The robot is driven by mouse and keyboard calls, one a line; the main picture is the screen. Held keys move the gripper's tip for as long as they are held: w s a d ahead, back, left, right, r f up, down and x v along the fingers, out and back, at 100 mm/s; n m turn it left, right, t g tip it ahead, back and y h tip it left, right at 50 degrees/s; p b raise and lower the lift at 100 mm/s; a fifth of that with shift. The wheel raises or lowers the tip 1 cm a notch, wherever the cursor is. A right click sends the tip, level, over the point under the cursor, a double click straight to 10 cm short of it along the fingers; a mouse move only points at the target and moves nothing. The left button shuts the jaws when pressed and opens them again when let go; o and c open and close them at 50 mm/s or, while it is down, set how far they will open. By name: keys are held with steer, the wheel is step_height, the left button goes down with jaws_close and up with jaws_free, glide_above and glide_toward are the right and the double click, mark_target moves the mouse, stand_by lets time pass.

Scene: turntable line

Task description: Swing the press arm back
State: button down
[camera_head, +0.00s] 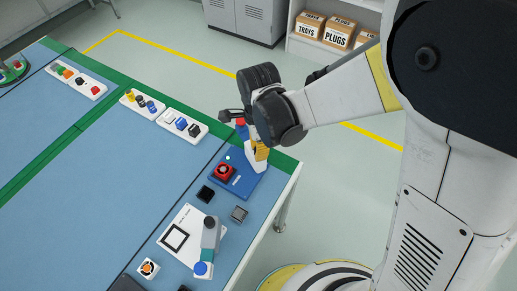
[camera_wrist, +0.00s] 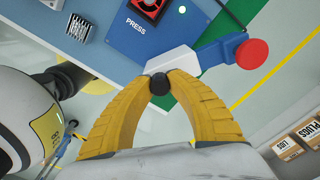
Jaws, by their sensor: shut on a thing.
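The blue press base (camera_head: 245,184), marked PRESS in the wrist view (camera_wrist: 121,40), sits near the table's right edge. A black and red part (camera_head: 223,172) lies on it, also in the wrist view (camera_wrist: 150,8). The press arm (camera_wrist: 217,54) has a white and blue body with a red disc (camera_wrist: 252,53) at its end, which points away from the base. My gripper (camera_wrist: 159,84) has its yellow fingers shut on a black knob (camera_wrist: 159,85) at the white part. In the head view my wrist partly hides the press arm.
A white plate (camera_head: 184,214) with a black square frame and a grey arm (camera_head: 209,237) with a blue tip stands nearer. Small black (camera_head: 205,194) and grey (camera_head: 239,214) blocks lie close by. White trays (camera_head: 182,124) of parts line the table's far side.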

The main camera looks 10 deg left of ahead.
stand_by(0.4)
steer(key=c, duration=1.2)
jaws_free()
step_height(320, 180, up, 12)
